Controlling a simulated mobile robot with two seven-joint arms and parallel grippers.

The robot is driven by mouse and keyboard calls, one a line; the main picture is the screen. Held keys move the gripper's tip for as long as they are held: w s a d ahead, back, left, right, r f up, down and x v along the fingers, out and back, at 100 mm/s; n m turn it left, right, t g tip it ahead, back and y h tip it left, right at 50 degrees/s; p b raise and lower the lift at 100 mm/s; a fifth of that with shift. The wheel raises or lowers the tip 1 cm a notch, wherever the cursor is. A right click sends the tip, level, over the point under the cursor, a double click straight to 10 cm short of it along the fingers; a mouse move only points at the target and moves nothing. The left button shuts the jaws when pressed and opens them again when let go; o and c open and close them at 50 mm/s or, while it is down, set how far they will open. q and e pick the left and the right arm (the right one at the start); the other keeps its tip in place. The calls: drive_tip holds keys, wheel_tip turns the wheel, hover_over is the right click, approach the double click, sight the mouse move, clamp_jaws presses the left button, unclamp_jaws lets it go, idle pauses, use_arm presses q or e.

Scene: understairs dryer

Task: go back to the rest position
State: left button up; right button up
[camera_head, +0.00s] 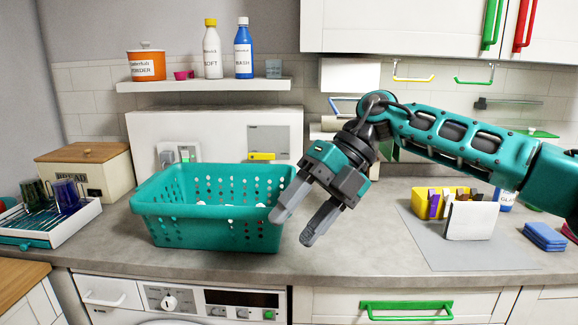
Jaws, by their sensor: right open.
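My right gripper (290,228) is open and empty. Its arm comes in from the right, and its two grey fingers point down and to the left, at the right end of the teal laundry basket (210,230). The near finger overlaps the basket's right end in the picture; I cannot tell whether they touch. The basket stands on the grey counter, with some white things inside partly hidden by its perforated walls. My left gripper is not in the head view.
A dish rack (45,240) and a bread box (85,170) stand at the left. A yellow container (424,204) and blue sponges (544,237) lie at the right. A wall shelf (205,85) holds bottles. The grey counter (350,250) is clear below my right gripper.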

drive_tip(key=s+a+f+m+y, duration=0.2)
drive_tip(key=a+m+y, duration=0.1)
drive_tip(key=a+y, duration=0.25)
drive_tip(key=s+a+f+m+y, duration=0.2)
drive_tip(key=s+a+y, duration=0.1)
drive_tip(key=a+y, duration=0.3)
drive_tip(key=w+d+f+m+t+h, duration=0.1)
drive_tip(key=d+f+m+t+h, duration=0.4)
drive_tip(key=d+f+m+t, duration=0.5)
drive_tip(key=w+d+f+m+t+h, duration=0.2)
drive_tip(key=d+f+m+t+h, duration=0.25)
drive_tip(key=f+m+t, duration=0.85)
drive_tip(key=s+d+f+m+g+h, duration=0.8)
drive_tip(key=s+d+f, duration=0.4)
drive_tip(key=s, duration=0.3)
drive_tip(key=shift+s+d+f+m, duration=0.15)
drive_tip(key=shift+d+f+m, duration=0.15)
drive_tip(key=shift+d+m, duration=0.45)
